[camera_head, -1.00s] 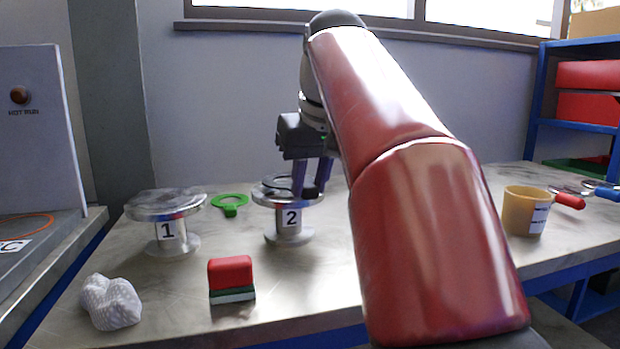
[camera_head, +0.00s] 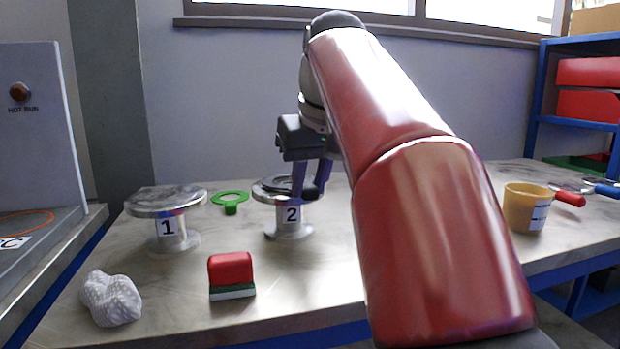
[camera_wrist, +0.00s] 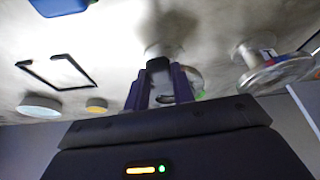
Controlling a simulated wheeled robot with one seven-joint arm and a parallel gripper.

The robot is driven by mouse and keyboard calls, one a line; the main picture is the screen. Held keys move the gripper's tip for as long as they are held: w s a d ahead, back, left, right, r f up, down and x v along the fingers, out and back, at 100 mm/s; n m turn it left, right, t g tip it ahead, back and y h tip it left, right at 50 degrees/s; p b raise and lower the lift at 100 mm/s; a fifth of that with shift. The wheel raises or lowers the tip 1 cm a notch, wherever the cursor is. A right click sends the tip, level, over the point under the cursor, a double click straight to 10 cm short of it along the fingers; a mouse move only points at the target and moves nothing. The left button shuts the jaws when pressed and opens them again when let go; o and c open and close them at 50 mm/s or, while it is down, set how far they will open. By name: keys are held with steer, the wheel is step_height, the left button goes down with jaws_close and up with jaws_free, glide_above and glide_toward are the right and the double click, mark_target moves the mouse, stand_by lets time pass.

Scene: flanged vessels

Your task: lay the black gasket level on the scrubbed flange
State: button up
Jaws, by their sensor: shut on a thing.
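The black gasket (camera_head: 278,184) is a dark ring with a black tab, over the top of the stand marked 2 (camera_head: 289,215). It looks nearly level there, but I cannot tell whether it rests on the flange or hovers just above it. My gripper (camera_head: 311,190) is shut on the gasket's tab, at the right of that stand. In the wrist view, the black tab (camera_wrist: 158,65) shows between my purple fingers (camera_wrist: 151,92); the ring is mostly hidden. The flange marked 1 (camera_head: 165,199) stands to the left, its top bare and blotchy.
A green ring with a tab (camera_head: 231,208) lies between the stands. A red-topped block (camera_head: 230,272) and a crumpled white cloth (camera_head: 111,299) lie in front. A tan cup (camera_head: 525,207) and red- and blue-handled tools (camera_head: 569,199) are at right.

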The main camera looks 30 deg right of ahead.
steer(key=shift+f, duration=0.1)
stand_by(0.3)
steer(key=o, duration=1.1)
steer(key=shift+c, duration=0.2)
steer(key=p+v, duration=0.1)
steer(key=v, duration=0.6)
steer(key=shift+r+p, duration=0.3)
steer(key=shift+r, duration=0.1)
steer(key=shift+s, duration=0.25)
